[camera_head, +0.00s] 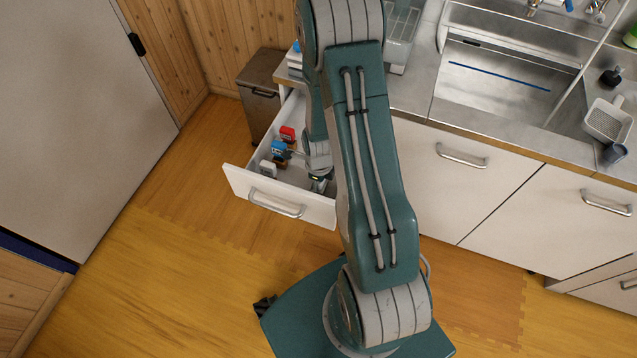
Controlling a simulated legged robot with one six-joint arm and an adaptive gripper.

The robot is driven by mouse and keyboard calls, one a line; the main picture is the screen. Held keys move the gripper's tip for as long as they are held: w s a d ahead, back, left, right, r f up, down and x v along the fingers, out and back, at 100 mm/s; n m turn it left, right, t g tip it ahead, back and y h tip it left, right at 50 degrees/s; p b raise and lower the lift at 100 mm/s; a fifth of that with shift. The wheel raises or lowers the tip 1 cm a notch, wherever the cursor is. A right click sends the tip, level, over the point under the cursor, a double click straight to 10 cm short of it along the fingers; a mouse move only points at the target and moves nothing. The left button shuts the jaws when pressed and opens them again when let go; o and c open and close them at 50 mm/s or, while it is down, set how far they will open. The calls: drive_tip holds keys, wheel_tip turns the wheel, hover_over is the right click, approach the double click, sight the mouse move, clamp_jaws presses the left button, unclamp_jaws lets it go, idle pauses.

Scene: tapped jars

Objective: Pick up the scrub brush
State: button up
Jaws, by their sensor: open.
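I cannot make out with certainty which thing is the scrub brush. Small items lie in the open drawer (237,184): a red one (287,134), a blue one (279,148) and a white one (268,167), with brown parts beside them. My gripper (320,184) is low inside the drawer, to the right of these items and near the front panel. It is open, and I see nothing held in it. My arm hides the right part of the drawer and part of the gripper.
A steel sink (500,85) is set in the counter at the right, with a small black object (611,76), a white scoop-like tray (607,121) and a grey cup (614,154) beside it. A brown bin (262,92) stands behind the drawer. The floor at left is clear.

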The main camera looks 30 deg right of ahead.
drive_tip(key=shift+d+f, duration=0.2)
drive_tip(key=shift+f, duration=0.05)
drive_tip(key=shift+a, duration=0.3)
drive_tip(key=c, duration=1.1)
drive_tip(key=shift+d+r, duration=0.15)
drive_tip(key=shift+r, duration=0.15)
wheel_tip(320, 180, up, 10)
drive_tip(key=shift+f, duration=0.25)
drive_tip(key=o, duration=0.7)
drive_tip(key=shift+c, duration=0.2)
drive_tip(key=c, duration=0.4)
drive_tip(key=shift+s, duration=0.1)
